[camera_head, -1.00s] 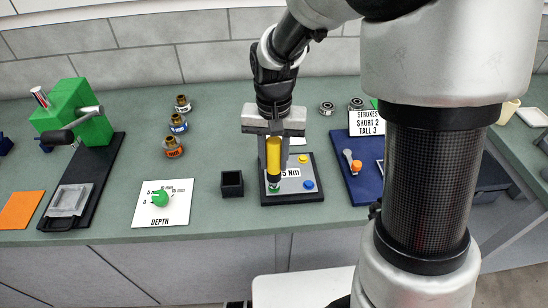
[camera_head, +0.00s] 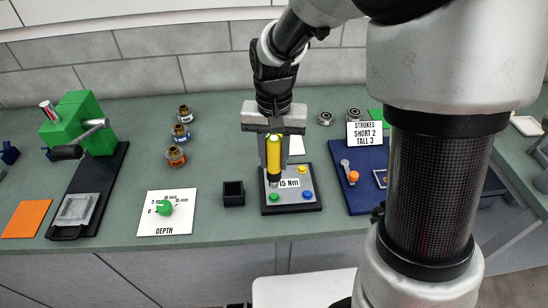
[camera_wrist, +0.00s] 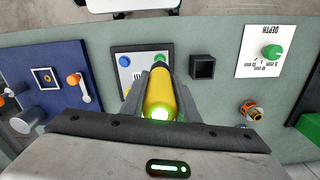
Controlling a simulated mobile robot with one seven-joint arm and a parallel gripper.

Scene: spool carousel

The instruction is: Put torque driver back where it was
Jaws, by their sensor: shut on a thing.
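The torque driver (camera_head: 273,155) has a yellow handle with a dark lower part and is upright in my gripper (camera_head: 273,150). My gripper is shut on the handle and holds it over the left part of the grey plate with the "15 Nm" label (camera_head: 290,183). In the wrist view the yellow handle (camera_wrist: 160,95) sits between the fingers, with a green glow near its end. Whether the driver's tip touches the plate, I cannot tell. A small black open-topped box (camera_head: 233,193) stands just left of the plate; it also shows in the wrist view (camera_wrist: 202,67).
A white DEPTH card with a green knob (camera_head: 165,208) lies further left, beside a green press (camera_head: 80,120) on a black base. Several ringed spools (camera_head: 176,156) stand behind. A blue board (camera_head: 365,190) with an orange-knobbed lever is right. Bare counter lies between the box and card.

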